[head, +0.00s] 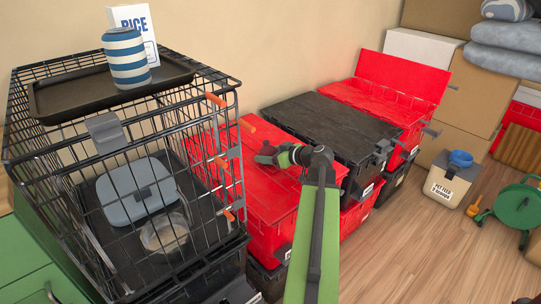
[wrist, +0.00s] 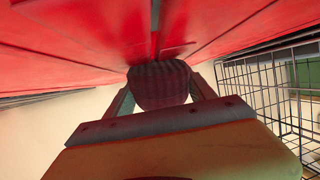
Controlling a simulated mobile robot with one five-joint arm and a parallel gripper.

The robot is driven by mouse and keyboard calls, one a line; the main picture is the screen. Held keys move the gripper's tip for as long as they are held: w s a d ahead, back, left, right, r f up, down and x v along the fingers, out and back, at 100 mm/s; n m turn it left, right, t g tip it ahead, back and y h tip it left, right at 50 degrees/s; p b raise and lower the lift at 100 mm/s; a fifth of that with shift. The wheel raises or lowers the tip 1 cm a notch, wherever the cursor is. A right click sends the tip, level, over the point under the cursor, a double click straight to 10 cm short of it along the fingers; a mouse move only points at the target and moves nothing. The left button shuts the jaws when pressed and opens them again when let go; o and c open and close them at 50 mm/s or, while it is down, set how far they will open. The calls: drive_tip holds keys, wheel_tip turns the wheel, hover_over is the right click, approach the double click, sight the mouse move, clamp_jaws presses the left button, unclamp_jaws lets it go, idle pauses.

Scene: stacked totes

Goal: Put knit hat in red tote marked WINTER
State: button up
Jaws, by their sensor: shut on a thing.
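My gripper (wrist: 160,95) is shut on a dark ribbed knit hat (wrist: 158,82), which shows between the two fingers in the wrist view. In the head view my gripper (head: 268,155) is over the near red tote (head: 265,229), whose red lid looks closed. In the wrist view the red surface with a central seam (wrist: 155,25) is right by the hat; I cannot tell if they touch. A farther red tote (head: 408,137) has a raised red lid flap (head: 402,76). The tote labels are too small to read, so I cannot tell which says WINTER.
A black-lidded tote (head: 335,121) stands between the red ones, all on stacks. A wire crate (head: 110,170) with a tray (head: 70,94) on top stands close on the left. Boxes and cushions are at the back right. A pet feed bin (head: 448,188) stands on open wooden floor.

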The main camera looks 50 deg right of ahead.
drive_tip(key=o, duration=1.6)
drive_tip(key=shift+f, duration=0.1)
drive_tip(key=shift+r+p, duration=0.3)
drive_tip(key=shift+p, duration=0.05)
drive_tip(key=p+v, duration=0.4)
drive_tip(key=v, duration=0.7)
drive_tip(key=shift+s+r, duration=0.1)
drive_tip(key=shift+s, duration=0.45)
